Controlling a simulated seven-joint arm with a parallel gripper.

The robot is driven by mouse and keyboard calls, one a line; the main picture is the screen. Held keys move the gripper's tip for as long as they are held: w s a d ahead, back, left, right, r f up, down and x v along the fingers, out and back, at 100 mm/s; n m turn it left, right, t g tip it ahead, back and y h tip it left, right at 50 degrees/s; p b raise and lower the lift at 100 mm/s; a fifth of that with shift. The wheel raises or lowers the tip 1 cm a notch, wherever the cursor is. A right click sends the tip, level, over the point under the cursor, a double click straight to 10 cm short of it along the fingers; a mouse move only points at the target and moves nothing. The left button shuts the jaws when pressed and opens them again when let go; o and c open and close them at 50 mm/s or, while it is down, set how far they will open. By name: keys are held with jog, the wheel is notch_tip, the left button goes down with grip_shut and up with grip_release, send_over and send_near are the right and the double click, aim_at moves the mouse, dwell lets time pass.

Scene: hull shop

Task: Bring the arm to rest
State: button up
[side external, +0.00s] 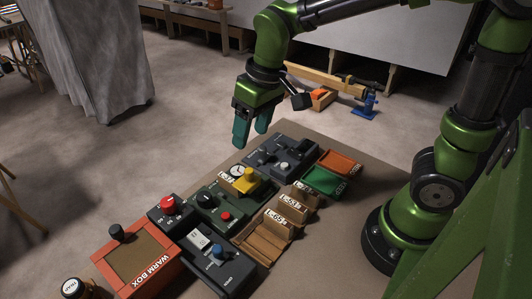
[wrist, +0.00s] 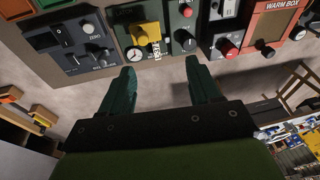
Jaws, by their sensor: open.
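My gripper (side external: 252,130) is green with two teal fingers. In the side external view it hangs above the far edge of the table, fingers pointing down. In the wrist view my gripper (wrist: 162,88) has its two fingers apart with only grey floor between them. It is open and empty. It touches none of the boxes on the table.
The brown table (side external: 345,237) carries an orange warm box (side external: 139,265), dark control boxes with knobs, a yellow block (side external: 247,183), small wooden trays, a green tray (side external: 322,181) and an orange tray (side external: 340,163).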

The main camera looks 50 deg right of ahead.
jog(key=s+d+r+m+t, duration=0.4)
jog(key=s+d, duration=0.3)
jog(key=s, duration=0.2)
jog(key=shift+s+r+t, duration=0.15)
jog(key=shift+t, duration=0.35)
